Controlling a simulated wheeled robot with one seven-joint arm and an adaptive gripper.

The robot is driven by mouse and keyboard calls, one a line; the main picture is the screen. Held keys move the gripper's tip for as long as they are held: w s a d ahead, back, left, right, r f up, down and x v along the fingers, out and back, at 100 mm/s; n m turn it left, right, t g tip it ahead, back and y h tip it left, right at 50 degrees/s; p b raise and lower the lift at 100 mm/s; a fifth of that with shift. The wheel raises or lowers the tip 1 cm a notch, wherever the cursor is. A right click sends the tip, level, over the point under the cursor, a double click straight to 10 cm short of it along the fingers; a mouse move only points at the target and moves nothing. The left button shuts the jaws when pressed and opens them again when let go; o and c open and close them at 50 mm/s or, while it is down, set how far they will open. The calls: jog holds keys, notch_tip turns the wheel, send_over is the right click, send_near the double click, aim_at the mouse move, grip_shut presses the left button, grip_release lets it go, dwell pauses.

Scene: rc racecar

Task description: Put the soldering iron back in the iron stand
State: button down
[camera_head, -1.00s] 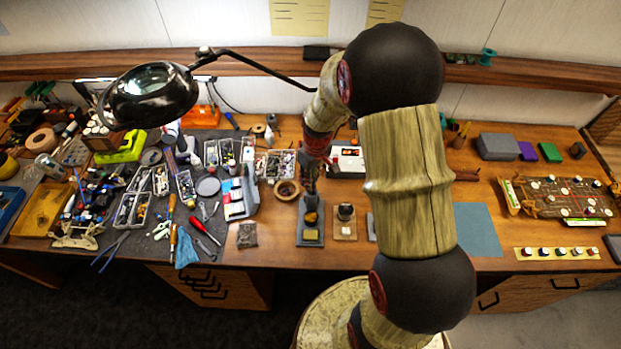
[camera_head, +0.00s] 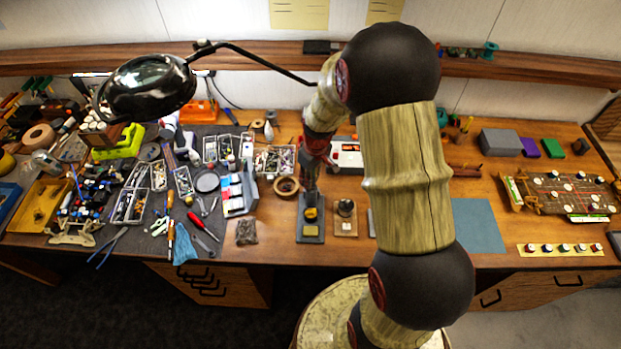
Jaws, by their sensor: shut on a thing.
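My gripper (camera_head: 311,191) points down over the back part of the stand, close above the brass-coloured part. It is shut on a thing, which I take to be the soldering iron. The iron is too small and too covered by the gripper to make out clearly. I cannot tell whether its tip is inside the stand's holder or just above it.
A small wooden block with a round metal cup (camera_head: 346,209) stands just right of the stand. A roll of brown tape (camera_head: 286,188) lies to its left. A white and red device (camera_head: 347,156) is behind. A magnifier lamp (camera_head: 148,88) overhangs the cluttered left side.

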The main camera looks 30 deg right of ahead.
jog(key=shift+f, duration=0.25)
jog(key=c, duration=1.5)
grip_release()
jog(key=shift+o, duration=1.2)
jog(key=shift+o, duration=0.9)
jog(key=shift+r, duration=0.1)
jog(key=shift+s+d+r+p, duration=0.1)
jog(key=shift+s+r+p, duration=0.1)
jog(key=shift+r+p, duration=1.55)
jog(key=shift+s+r+p, duration=0.2)
jog(key=shift+r+p, duration=0.65)
jog(key=shift+r, duration=1.8)
